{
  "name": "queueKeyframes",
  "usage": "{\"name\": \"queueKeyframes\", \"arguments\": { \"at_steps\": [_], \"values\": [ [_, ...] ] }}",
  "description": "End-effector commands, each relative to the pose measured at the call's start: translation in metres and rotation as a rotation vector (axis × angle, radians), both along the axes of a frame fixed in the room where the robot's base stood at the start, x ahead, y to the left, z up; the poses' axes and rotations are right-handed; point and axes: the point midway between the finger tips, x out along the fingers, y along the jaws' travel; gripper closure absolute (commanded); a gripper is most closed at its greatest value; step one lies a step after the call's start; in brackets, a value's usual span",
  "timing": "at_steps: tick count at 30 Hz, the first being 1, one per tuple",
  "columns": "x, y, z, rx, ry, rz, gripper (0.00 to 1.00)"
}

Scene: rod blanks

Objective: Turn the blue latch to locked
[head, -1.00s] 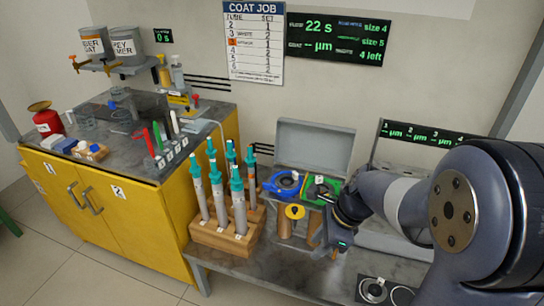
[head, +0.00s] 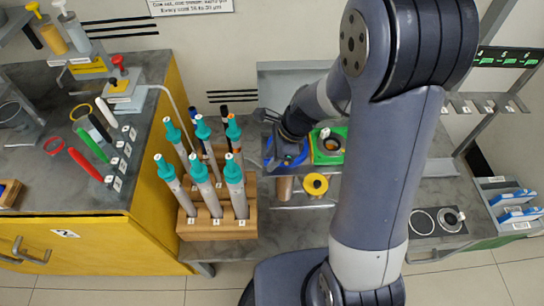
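A wooden rack (head: 218,228) with several teal-capped tubes stands close left of the gripper. A yellow-topped cylinder (head: 315,185) stands in front of the fixtures. The yellow cabinet (head: 100,240) is at left.

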Motion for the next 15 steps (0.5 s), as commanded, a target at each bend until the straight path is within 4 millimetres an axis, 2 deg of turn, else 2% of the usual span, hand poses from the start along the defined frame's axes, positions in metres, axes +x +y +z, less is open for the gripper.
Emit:
{"name": "queueKeyframes", "arguments": {
  "at_steps": [9,15],
  "values": [
    [-0.0001,0.0011,-0.0021,0.0,0.0,0.001,0.69],
    [0.0,0.0011,-0.002,0.0,0.0,0.001,0.85]
  ]
}}
